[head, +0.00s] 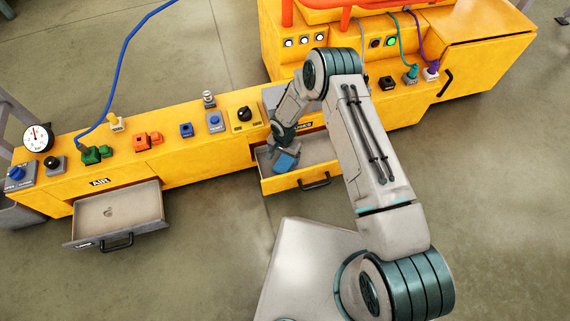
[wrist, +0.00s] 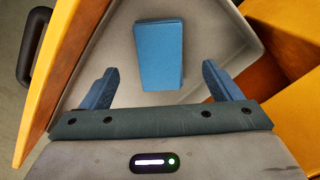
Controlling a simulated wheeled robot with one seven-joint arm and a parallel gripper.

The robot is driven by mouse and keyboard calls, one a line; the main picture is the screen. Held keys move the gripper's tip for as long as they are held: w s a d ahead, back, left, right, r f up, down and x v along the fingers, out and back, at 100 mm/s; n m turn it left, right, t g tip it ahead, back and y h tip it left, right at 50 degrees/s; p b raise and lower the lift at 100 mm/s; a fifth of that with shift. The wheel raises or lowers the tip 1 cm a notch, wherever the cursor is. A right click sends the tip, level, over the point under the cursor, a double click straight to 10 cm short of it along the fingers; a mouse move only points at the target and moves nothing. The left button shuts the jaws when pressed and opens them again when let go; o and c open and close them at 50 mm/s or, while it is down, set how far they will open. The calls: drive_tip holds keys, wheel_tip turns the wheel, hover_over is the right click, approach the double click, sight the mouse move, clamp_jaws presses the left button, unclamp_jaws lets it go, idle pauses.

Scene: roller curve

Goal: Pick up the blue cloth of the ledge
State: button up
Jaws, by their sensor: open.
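The blue cloth (wrist: 160,50), a folded flat rectangle, lies inside an open, light-grey drawer (wrist: 215,45). In the head view the cloth (head: 287,161) shows as a small blue patch in the right open drawer (head: 315,174), just below the end of my arm. My gripper (wrist: 160,68) is open, with one blue finger on each side of the cloth's near end in the wrist view. The fingers look apart from the cloth. The height between fingers and cloth cannot be told.
A yellow console (head: 190,170) carries buttons, connectors and a gauge (head: 38,137). A second open drawer (head: 118,215) is at the left. A taller yellow cabinet (head: 480,70) with cables stands at the right. Floor in front is partly clear.

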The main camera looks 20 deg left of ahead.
sight(284, 163)
wheel_tip(284, 163, down, 6)
drive_tip(key=shift+r+b, duration=0.25)
drive_tip(key=shift+b, duration=0.8)
drive_tip(key=c, duration=1.2)
drive_tip(key=shift+r, duration=0.2)
